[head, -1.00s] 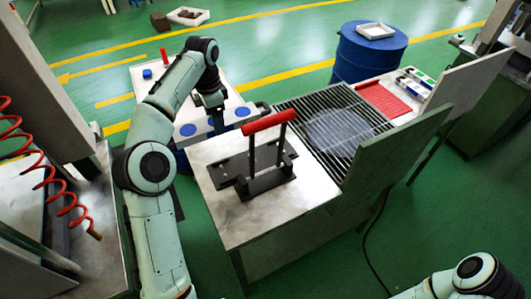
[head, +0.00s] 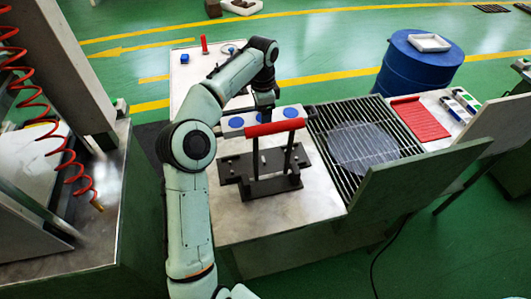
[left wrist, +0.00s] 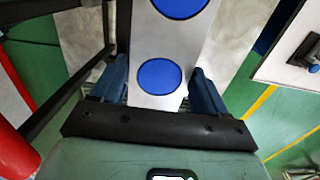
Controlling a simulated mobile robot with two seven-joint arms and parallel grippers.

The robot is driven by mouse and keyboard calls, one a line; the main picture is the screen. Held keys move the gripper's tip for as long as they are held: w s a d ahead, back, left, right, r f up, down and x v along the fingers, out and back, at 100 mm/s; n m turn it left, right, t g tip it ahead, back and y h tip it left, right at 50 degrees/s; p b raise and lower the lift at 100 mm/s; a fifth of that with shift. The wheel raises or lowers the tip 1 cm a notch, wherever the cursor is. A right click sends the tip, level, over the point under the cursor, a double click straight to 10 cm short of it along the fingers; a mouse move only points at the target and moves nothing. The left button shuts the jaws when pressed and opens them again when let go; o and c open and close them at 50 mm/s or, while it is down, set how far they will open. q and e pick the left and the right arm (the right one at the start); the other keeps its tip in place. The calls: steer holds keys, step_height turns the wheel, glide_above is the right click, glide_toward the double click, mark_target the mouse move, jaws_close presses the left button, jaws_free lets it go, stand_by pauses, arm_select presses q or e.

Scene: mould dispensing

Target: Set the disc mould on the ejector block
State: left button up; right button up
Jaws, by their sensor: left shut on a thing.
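The disc mould (head: 250,120) is a pale bar with a row of blue round discs. It is just behind the red handle in the head view, near the bench's far edge. My left gripper (head: 263,103) is shut on it. In the left wrist view, the blue fingers of the left gripper (left wrist: 160,76) lie on either side of the mould (left wrist: 165,40). The ejector block (head: 235,168), a black plate with small pegs and a red-handled upright frame, stands on the bench nearer to me. The mould's height above the bench is unclear. My right gripper is not in view.
The red handle (head: 273,127) stands up close to the mould and also shows at the left wrist view's edge (left wrist: 15,150). A metal grate (head: 325,130) lies to the right, then a red ridged mat (head: 420,120). A blue drum (head: 415,70) stands behind. A pale table (head: 190,90) is beyond.

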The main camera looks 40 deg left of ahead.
arm_select(q)
step_height(320, 180, down, 14)
steer(key=shift+r, duration=0.25)
steer(key=shift+w+f, duration=0.1)
steer(key=shift+f, duration=1.6)
steer(key=shift+f, duration=0.25)
steer(key=o, duration=1.8)
steer(key=shift+f, duration=0.15)
steer(key=shift+c, duration=0.2)
step_height(320, 180, up, 13)
steer(key=shift+f, duration=0.15)
